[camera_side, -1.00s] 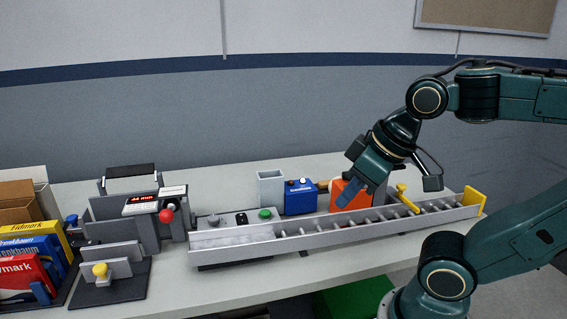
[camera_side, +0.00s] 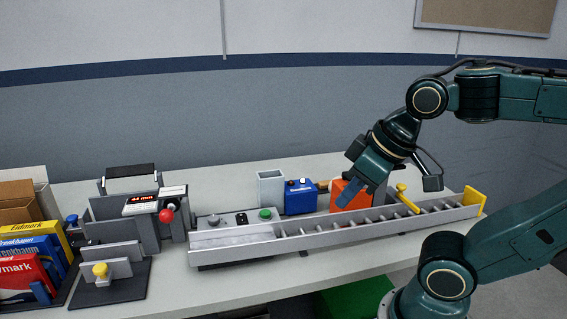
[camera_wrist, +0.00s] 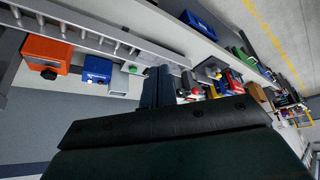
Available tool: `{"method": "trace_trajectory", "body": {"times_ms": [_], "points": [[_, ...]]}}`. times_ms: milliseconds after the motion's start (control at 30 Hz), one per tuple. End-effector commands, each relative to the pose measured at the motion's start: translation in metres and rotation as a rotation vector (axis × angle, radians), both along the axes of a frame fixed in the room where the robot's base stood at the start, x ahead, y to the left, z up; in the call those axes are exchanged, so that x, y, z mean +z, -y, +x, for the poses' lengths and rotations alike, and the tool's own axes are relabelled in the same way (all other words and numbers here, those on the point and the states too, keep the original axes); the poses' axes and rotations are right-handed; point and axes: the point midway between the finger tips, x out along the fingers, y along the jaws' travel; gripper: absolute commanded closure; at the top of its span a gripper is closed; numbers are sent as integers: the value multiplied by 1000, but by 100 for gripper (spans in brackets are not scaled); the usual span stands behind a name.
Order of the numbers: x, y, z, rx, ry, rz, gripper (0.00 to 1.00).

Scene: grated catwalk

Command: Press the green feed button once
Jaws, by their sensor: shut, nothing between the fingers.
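The green feed button (camera_side: 265,213) sits on a grey panel behind the left part of the conveyor, beside a black switch and a grey knob. It also shows in the wrist view (camera_wrist: 133,70), left of my fingers. My gripper (camera_side: 345,203) is shut and empty. In the side view it is well to the right of the button, in front of the orange box and above the roller conveyor. In the wrist view my shut blue fingers (camera_wrist: 158,86) point away from the camera. Nothing hides the button.
The roller conveyor (camera_side: 350,229) runs along the table with a yellow end stop (camera_side: 474,197). A blue box (camera_side: 300,197) and the orange box (camera_side: 350,193) stand behind it. A grey device with a red knob (camera_side: 166,215) and colourful cartons (camera_side: 22,270) are at the left.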

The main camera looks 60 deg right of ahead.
Motion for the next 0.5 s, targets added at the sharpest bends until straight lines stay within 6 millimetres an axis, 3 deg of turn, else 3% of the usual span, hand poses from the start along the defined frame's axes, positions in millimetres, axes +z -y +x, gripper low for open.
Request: {"method": "trace_trajectory", "body": {"times_ms": [500], "points": [[0, 1, 4, -11, 3, 5, 100]]}}
